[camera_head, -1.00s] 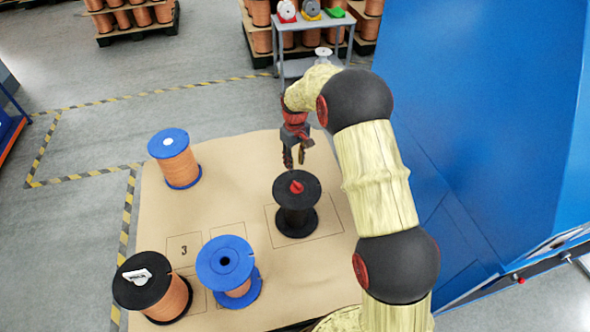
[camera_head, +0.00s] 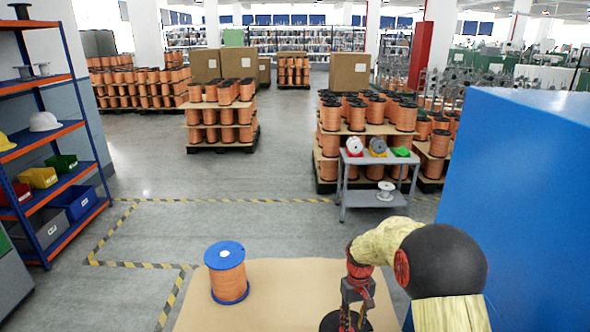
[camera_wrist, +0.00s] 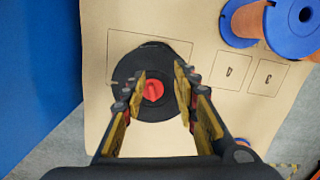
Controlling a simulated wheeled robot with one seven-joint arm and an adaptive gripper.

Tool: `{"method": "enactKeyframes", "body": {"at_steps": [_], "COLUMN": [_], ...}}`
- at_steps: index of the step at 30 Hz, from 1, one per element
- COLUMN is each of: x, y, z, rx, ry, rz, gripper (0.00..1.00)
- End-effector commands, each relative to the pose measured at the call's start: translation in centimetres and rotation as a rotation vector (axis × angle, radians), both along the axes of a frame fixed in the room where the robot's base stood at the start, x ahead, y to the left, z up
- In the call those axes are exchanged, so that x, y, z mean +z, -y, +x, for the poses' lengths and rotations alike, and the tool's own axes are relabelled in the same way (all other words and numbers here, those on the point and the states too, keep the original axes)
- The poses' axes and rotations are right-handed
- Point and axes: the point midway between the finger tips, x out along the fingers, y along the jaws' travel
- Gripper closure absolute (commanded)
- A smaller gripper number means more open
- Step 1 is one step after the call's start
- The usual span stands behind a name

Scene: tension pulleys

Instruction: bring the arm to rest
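My gripper (camera_wrist: 158,88) is open and empty above the black spool (camera_wrist: 128,68) with a red piece (camera_wrist: 153,90) at its centre. The spool stands on the table within a drawn outline.
A blue-flanged copper spool (camera_head: 228,275) stands on the table (camera_head: 283,283). A large blue cabinet (camera_head: 520,190) is close on the right. A grey cart (camera_head: 375,165) and a shelf (camera_head: 45,140) stand beyond.

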Motion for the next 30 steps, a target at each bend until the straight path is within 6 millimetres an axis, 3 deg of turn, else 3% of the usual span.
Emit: {"method": "enactKeyframes", "body": {"at_steps": [8, 18, 30], "x": [7.3, 16.6, 23.1], "y": [0.1, 0.2, 0.3], "z": [-6.8, -16.8, -27.4], "rx": [-0.085, -0.170, -0.212], "ry": [0.032, 0.148, 0.350], "rz": [-0.007, -0.005, 0.014], "gripper": [0.71, 0.71, 0.71]}}
